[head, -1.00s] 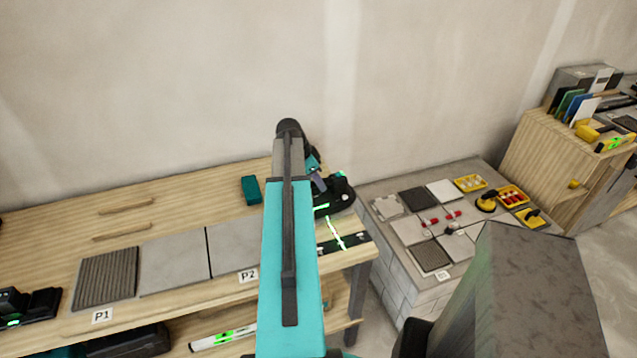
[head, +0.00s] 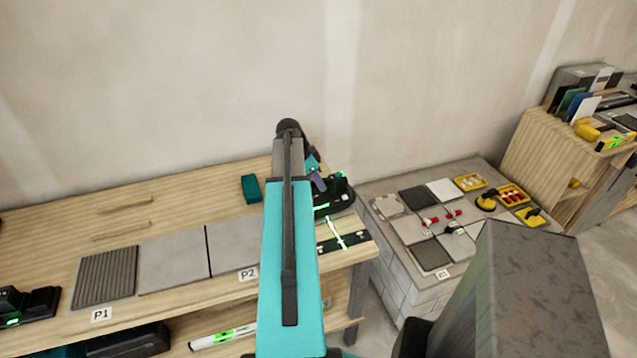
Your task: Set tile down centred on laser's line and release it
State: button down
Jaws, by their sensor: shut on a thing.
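My gripper does not show clearly in the head view; my teal arm link hides the area in front of it. No held tile can be made out. A short green laser line (head: 337,232) falls at the right end of the wooden bench and crosses a dark strip (head: 343,242). A black rounded device (head: 336,196) with green lights stands just behind the line, partly hidden by my arm. A ribbed grey tile (head: 105,278) lies by the P1 label, and plain grey tiles (head: 173,263) lie side by side towards the P2 label.
A teal block (head: 251,189) and two thin wooden strips (head: 122,206) lie on the bench. A second stand (head: 402,285) at the right holds several tiles, red pieces and yellow trays (head: 512,196). A wooden cabinet (head: 540,148) stands far right.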

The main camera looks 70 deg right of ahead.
jog(key=shift+r, duration=0.1)
jog(key=c, duration=1.5)
grip_release()
jog(key=shift+c, duration=0.2)
jog(key=shift+f, duration=0.2)
jog(key=b+v, duration=0.3)
jog(key=v, duration=1.1)
